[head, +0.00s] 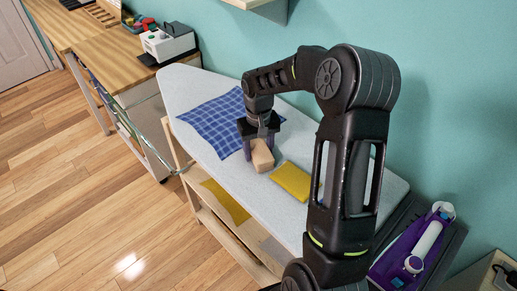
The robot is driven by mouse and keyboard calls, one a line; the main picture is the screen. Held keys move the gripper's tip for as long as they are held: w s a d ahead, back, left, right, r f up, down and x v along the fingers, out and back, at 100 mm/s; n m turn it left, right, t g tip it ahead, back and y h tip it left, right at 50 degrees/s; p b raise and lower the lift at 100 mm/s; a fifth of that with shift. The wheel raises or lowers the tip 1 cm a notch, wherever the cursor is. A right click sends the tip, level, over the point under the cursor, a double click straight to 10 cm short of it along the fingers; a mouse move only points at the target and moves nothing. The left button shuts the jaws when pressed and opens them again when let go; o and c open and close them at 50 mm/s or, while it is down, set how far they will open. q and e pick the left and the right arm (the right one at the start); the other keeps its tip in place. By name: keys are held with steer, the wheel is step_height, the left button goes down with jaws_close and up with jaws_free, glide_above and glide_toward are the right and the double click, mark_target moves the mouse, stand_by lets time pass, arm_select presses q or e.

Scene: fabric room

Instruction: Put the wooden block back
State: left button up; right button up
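The wooden block (262,158) is a small light-brown piece on the grey-white ironing board (215,168), near the blue checked cloth (212,122). My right gripper (259,150) points down right at the block, with its dark fingers apart at the block's upper end. I cannot tell whether the fingers press on the block or whether the block is lifted off the board. A folded yellow cloth (291,181) lies to the right of the block. My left gripper is not in view.
A wooden shelf under the board holds another yellow cloth (228,201). A purple and white steam iron (412,250) stands at the board's right end. A white sewing machine (168,42) stands on the wooden table (105,58) at the back left. Wooden floor lies open at left.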

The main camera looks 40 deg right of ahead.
mark_target(258, 147)
steer(key=o, duration=0.4)
steer(key=shift+c, duration=0.2)
steer(key=shift+r, duration=0.15)
steer(key=shift+w+r+p, duration=0.1)
steer(key=shift+r+p, duration=0.15)
steer(key=shift+p, duration=0.1)
steer(key=shift+r, duration=0.3)
step_height(258, 147, up, 11)
steer(key=b, duration=0.1)
steer(key=shift+b, duration=0.3)
